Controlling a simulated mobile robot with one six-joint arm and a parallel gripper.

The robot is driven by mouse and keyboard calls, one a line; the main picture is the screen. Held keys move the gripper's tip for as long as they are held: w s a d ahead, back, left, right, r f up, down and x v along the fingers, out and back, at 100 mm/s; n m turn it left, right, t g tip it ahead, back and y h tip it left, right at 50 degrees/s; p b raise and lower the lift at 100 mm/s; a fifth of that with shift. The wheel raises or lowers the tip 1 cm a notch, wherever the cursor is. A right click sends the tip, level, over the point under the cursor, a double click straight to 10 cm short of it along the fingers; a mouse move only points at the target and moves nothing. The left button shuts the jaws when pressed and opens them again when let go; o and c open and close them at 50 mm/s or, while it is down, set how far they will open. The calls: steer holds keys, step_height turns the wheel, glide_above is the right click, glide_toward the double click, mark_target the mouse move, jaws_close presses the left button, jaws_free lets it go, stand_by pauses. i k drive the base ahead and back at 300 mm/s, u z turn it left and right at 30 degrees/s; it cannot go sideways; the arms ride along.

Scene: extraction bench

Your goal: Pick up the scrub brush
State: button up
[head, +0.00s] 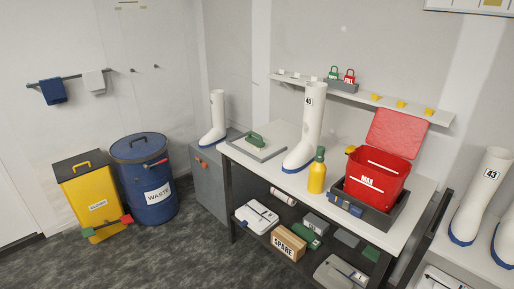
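The scrub brush appears to be the small green-topped object (257,140) in the head view. It lies on a flat grey tray (268,154) at the left end of the white bench top (291,180). It is small in the picture, and its bristles cannot be made out clearly. My gripper is not in view. Nothing is seen touching the brush.
A white boot (308,125) stands right of the brush. Further right are a yellow bottle (317,171) and a red bucket (378,177). Another boot (216,120) stands behind left. A blue waste drum (147,180) and yellow bin (88,188) stand left; the front floor is clear.

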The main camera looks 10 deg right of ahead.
mark_target(254, 142)
steer(key=u, duration=0.5)
steer(key=i, duration=0.5)
steer(key=u, duration=0.65)
steer(key=i, duration=0.7)
steer(key=u, duration=0.4)
steer(key=i, duration=1.55)
steer(key=z, duration=0.95)
steer(key=i, duration=0.85)
steer(key=z, duration=0.55)
